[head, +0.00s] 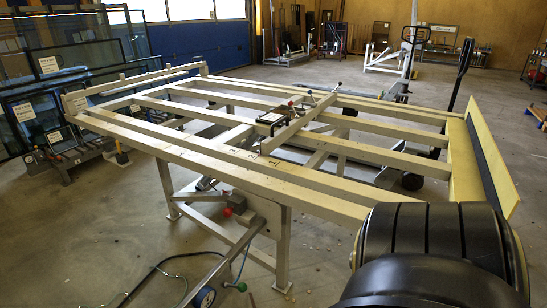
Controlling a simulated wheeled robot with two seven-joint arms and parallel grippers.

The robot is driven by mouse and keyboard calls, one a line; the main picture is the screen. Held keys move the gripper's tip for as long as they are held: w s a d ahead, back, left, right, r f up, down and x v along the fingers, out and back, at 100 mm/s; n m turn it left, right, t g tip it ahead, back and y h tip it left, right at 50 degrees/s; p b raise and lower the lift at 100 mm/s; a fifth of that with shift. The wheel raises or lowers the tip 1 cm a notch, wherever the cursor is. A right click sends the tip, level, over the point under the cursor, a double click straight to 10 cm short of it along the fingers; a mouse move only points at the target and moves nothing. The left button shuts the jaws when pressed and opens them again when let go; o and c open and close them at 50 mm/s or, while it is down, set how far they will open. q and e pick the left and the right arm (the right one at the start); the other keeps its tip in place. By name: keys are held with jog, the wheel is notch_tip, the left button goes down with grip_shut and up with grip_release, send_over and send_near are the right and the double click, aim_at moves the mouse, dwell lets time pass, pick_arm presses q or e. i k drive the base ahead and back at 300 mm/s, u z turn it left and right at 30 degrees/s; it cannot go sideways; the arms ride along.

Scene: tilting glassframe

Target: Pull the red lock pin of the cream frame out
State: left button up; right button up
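The cream frame (240,173) is a large tilting table of parallel beams that fills the middle of the head view. It stands on cream legs (283,250) and lies roughly level. A small red knob (228,212) shows below its near side, beside a grey block (238,201). It looks like the lock pin's head, but the shaft and its seat are too small to make out. Another small red spot (291,103) sits on the fittings on top of the frame. Neither of my grippers is in view; a black link of my arm fills the lower right corner.
A green knob (242,287) and a wheel (205,297) are low at the near side, with a hose on the floor. Glass panes (70,58) stand on racks at the left. A yellow-edged ledge (490,150) closes the frame's right end. Floor at lower left is mostly clear.

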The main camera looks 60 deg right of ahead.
aim_at(227, 212)
jog(key=z, duration=2.05)
